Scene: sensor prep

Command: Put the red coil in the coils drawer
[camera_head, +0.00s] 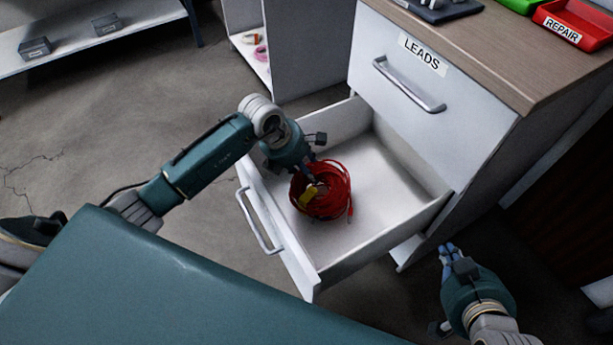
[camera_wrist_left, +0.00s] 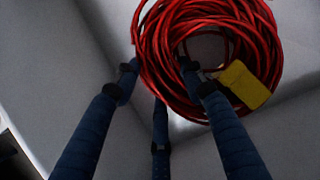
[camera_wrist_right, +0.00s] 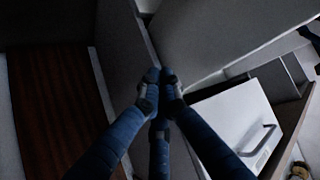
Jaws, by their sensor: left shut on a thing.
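The red coil (camera_head: 334,196) has a yellow tag and is in or just above the open drawer (camera_head: 392,176), near its front left. My left gripper (camera_head: 308,172) reaches down over the drawer front and is shut on the coil. In the left wrist view the fingers (camera_wrist_left: 160,80) grip the near side of the red coil (camera_wrist_left: 160,50). Whether the coil touches the drawer floor I cannot tell. The open drawer's own label is not visible. My right gripper (camera_head: 448,252) is away from the coil, right of the drawer; its fingertips (camera_wrist_right: 160,78) are close together with nothing between them.
The drawer above, labelled LEADS (camera_head: 425,58), is closed. A red REPAIR bin (camera_head: 580,22) stands on the wooden top (camera_head: 500,50). A shelf unit (camera_head: 290,50) with small coils stands behind. The rest of the open drawer is empty.

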